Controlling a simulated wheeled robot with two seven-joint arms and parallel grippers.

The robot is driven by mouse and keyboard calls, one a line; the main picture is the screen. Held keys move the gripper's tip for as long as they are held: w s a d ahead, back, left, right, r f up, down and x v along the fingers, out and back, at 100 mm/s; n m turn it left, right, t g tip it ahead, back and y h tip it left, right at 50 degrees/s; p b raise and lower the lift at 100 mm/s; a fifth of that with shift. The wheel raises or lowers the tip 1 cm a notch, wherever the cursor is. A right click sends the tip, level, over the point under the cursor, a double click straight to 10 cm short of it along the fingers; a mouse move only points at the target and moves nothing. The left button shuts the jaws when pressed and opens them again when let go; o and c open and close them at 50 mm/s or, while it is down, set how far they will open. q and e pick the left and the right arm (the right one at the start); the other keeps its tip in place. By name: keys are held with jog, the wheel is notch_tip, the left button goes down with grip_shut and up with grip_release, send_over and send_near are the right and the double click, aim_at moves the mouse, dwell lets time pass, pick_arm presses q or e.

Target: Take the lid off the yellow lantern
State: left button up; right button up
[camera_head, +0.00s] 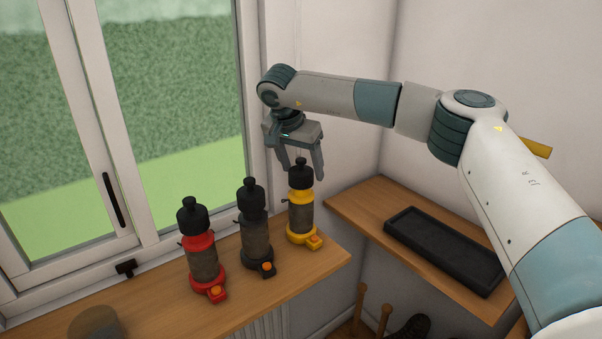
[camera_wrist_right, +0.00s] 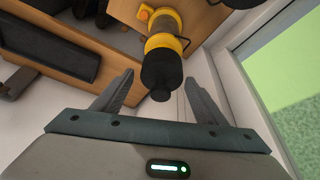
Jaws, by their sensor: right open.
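The yellow lantern (camera_head: 301,217) stands upright at the right end of the wooden window shelf. Its black lid (camera_head: 301,174) with a knob is on top. In the right wrist view the lantern (camera_wrist_right: 163,42) and its lid (camera_wrist_right: 161,72) show between and beyond the fingers. My right gripper (camera_head: 301,173) points down, open and empty. Its fingertips are around the height of the lid, and I cannot tell whether they touch it. The right wrist view also shows this gripper (camera_wrist_right: 160,95) open, with the lid's knob reaching between its fingers. My left gripper is not in view.
A black lantern (camera_head: 254,230) stands just left of the yellow one, and a red lantern (camera_head: 203,258) further left. The window (camera_head: 150,120) is close behind. A black tray (camera_head: 445,250) lies on the right-hand bench (camera_head: 370,208). A rounded object (camera_head: 95,322) sits at the front left.

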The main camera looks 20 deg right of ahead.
aim_at(303, 159)
jog(key=c, duration=0.9)
